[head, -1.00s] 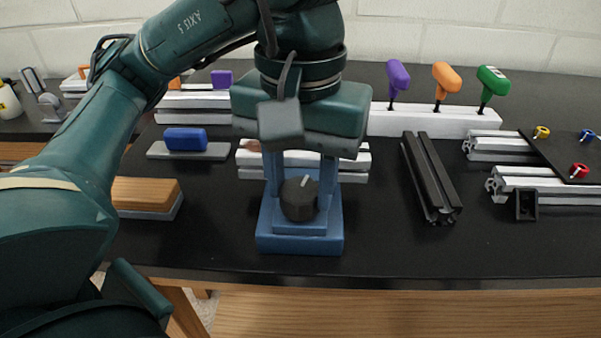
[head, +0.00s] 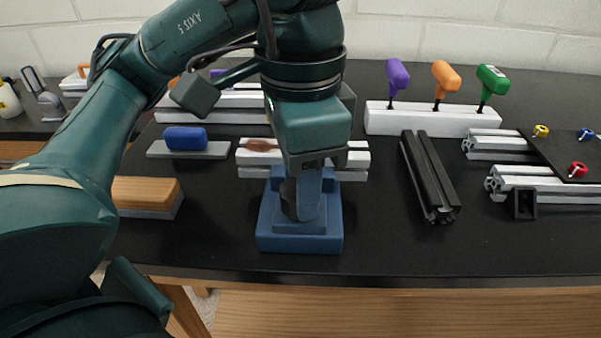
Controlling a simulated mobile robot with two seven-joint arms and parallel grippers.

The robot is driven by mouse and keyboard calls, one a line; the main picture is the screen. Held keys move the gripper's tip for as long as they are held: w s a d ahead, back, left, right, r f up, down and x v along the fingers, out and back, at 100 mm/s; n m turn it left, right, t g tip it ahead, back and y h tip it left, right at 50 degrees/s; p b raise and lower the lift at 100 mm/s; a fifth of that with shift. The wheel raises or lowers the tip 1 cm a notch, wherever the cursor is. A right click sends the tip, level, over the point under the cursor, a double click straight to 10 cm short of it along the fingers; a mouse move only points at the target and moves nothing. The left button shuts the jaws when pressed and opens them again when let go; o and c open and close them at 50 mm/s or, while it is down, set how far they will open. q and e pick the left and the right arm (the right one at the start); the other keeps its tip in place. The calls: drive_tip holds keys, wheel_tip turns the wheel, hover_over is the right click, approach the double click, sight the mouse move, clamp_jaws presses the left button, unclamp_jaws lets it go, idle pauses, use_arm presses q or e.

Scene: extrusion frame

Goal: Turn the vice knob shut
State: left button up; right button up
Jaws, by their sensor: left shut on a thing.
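The blue vice (head: 300,243) stands upright on the black bench near its front edge. Its dark round knob (head: 289,201) is mostly hidden behind a blue finger of my left gripper, and its pointer mark is out of sight. My left gripper (head: 304,205) points down at the vice and is shut on the knob, with one finger in front of it. The other finger is hidden. My right gripper is not in view.
Silver extrusions (head: 352,160) lie behind the vice. A black extrusion (head: 430,178) lies to the right. A white rack (head: 430,118) holds purple, orange and green-handled tools. A wooden-topped block (head: 146,193) and a blue-handled block (head: 185,139) are left.

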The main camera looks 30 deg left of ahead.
use_arm(q)
drive_tip(key=m, duration=0.3)
drive_tip(key=shift+m, duration=2.2)
drive_tip(key=shift+r, duration=0.1)
drive_tip(key=o, duration=1)
